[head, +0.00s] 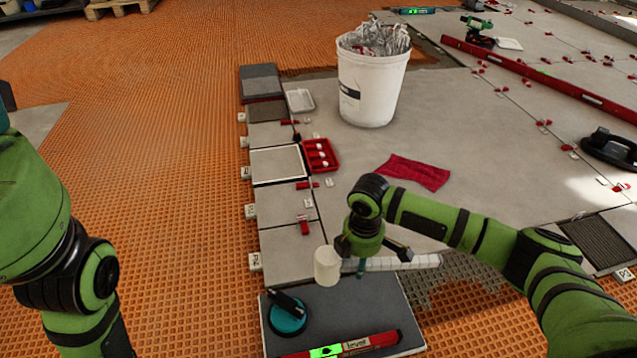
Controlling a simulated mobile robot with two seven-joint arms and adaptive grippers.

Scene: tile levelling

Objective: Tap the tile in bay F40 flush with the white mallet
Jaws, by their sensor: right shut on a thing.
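My right gripper (378,252) is shut on the handle of the white mallet (327,266). The head hangs over the grey tiles near the front; any gap to the surface below is hard to judge. A column of tiles runs along the orange mat, with small white bay labels (255,262) at its left edge. The labels are too small to read, so I cannot tell which is F40. My left arm shows at the left, but its gripper is out of view.
A teal suction lifter (287,315) and a red level (350,346) with a green display lie on the front tile (385,300). Behind are a red tray (320,154), a red cloth (415,171) and a white bucket (370,88). A long red straightedge (540,78) lies at right.

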